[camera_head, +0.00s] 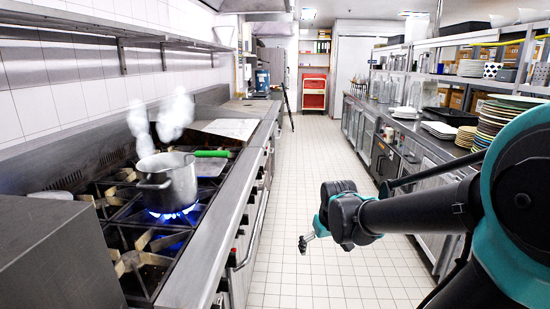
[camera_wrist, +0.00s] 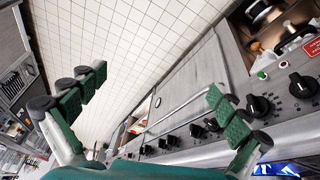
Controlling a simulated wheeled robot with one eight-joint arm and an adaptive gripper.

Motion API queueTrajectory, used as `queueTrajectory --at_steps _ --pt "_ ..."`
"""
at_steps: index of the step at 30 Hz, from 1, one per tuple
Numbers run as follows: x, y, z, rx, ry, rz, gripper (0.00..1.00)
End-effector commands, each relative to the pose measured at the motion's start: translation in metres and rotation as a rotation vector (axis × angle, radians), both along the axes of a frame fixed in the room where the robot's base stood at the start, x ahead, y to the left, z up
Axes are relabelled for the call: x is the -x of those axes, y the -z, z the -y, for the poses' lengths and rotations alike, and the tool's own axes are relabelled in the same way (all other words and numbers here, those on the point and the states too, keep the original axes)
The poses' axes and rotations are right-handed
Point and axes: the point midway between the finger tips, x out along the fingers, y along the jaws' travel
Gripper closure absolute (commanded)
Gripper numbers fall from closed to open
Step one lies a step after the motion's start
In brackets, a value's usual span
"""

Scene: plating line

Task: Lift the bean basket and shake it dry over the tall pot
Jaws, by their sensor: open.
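A tall steel pot (camera_head: 168,186) with side handles stands on a lit burner at the left, steaming, in the head view. A green handle (camera_head: 212,153) sticks out to the right at its rim height. I cannot make out the basket itself or tell whether that handle belongs to it; the pot's inside is hidden. My gripper (camera_head: 306,241) hangs over the aisle, right of the stove and well apart from the pot. In the wrist view my gripper (camera_wrist: 158,82) has its green-padded fingers spread wide with nothing between them.
The stove's front edge, rail and black knobs (camera_wrist: 198,130) lie between my gripper and the pot. Blue flame (camera_head: 174,212) burns under the pot. A grey metal box (camera_head: 55,255) stands at the near left. Plate stacks (camera_head: 500,115) fill the right counter. The tiled aisle is clear.

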Motion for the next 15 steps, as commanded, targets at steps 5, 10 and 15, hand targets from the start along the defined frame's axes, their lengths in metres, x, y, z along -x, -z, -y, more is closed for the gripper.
queueTrajectory --at_steps 5,10,15 --pt "0.069 0.053 0.034 -0.042 0.154 -0.002 0.0" --pt "0.099 0.074 0.044 -0.061 0.22 -0.002 0.09" --pt "0.1 0.076 0.043 -0.068 0.227 0.003 0.3"
